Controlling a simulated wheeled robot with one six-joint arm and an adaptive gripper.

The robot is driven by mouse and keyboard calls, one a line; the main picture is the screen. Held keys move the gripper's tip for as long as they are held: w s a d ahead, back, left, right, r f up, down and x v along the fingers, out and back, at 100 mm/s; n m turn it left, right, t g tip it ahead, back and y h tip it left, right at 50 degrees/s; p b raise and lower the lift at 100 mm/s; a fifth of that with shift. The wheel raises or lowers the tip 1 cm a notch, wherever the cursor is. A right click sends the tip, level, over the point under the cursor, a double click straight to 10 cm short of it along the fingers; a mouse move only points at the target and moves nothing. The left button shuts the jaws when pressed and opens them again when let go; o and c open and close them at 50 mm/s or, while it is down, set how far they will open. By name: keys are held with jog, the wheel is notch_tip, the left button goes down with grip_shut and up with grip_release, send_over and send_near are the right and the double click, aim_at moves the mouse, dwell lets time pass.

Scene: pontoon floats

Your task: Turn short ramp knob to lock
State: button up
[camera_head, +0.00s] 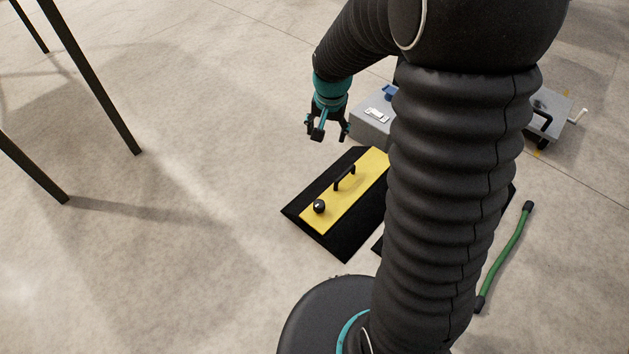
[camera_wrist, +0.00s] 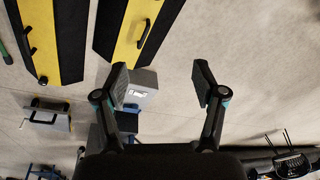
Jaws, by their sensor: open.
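A black ramp (camera_head: 345,252) with a yellow panel (camera_head: 327,215) lies on the floor in the head view. It carries a round black knob (camera_head: 319,206) and a black bar handle (camera_head: 345,177). A second ramp is mostly hidden behind my arm there. Both show in the wrist view: one in the upper middle (camera_wrist: 160,20), its knob out of frame, and one at upper left (camera_wrist: 65,50), with a small dark knob (camera_wrist: 43,80) at its lower end. I cannot tell which is the short one. My gripper (camera_head: 330,129) is open and empty, apparently above the floor, apart from the knobs.
A grey box (camera_head: 370,128) stands beyond the visible ramp; another grey unit with a pale crank (camera_head: 577,116) is farther right. A green hose (camera_head: 505,258) lies at right. Dark posts (camera_head: 95,85) stand at left. The floor between posts and ramp is clear.

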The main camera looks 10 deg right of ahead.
jog(key=w+f+m+g, duration=0.15)
jog(key=w+f, duration=0.35)
jog(key=f, duration=0.9)
jog(key=m, duration=0.2)
send_near(319, 203)
jog(key=shift+g, duration=0.45)
jog(key=f, duration=1)
jog(key=shift+w+d+f, duration=0.2)
jog(key=shift+w+f, duration=0.1)
jog(key=shift+w, duration=0.05)
jog(key=c, duration=1.1)
jog(key=shift+c, duration=0.2)
